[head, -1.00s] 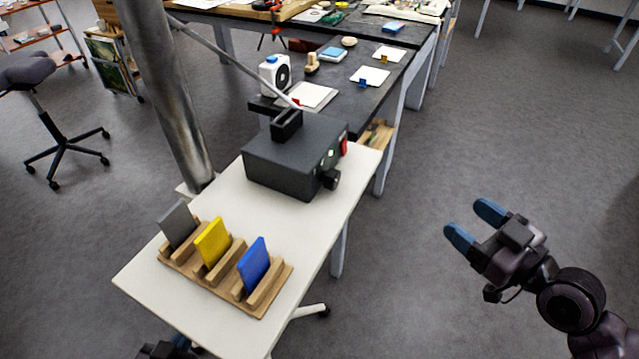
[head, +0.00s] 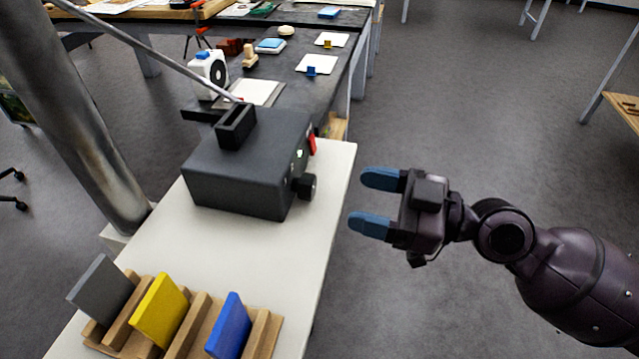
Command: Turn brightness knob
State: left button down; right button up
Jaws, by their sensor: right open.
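The brightness knob (head: 307,187) is a black round knob on the right-hand face of a dark grey box (head: 232,185). The box stands on a white table (head: 300,240). The same face carries a red part (head: 312,144) and a small lit spot above the knob. My right gripper (head: 375,202) is open and empty, with blue fingertips pointing left at the knob. It is a short way right of the knob, beyond the table's right edge, and apart from it. My left gripper is out of view.
A wooden rack (head: 190,338) with grey (head: 101,289), yellow (head: 160,309) and blue (head: 229,327) plates stands at the table's near end. A metal post (head: 72,110) rises at left. A dark workbench (head: 292,83) with a white device (head: 208,73) lies behind.

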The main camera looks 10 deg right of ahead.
aim_at(314, 188)
jog(key=p+x, duration=0.1)
jog(key=x, duration=0.5)
jog(key=shift+a+p, duration=0.15)
jog(key=shift+p, duration=0.25)
jog(key=shift+w+a, duration=0.25)
jog(key=shift+a, duration=0.1)
jog(key=shift+a+f, duration=0.1)
jog(key=shift+f, duration=0.05)
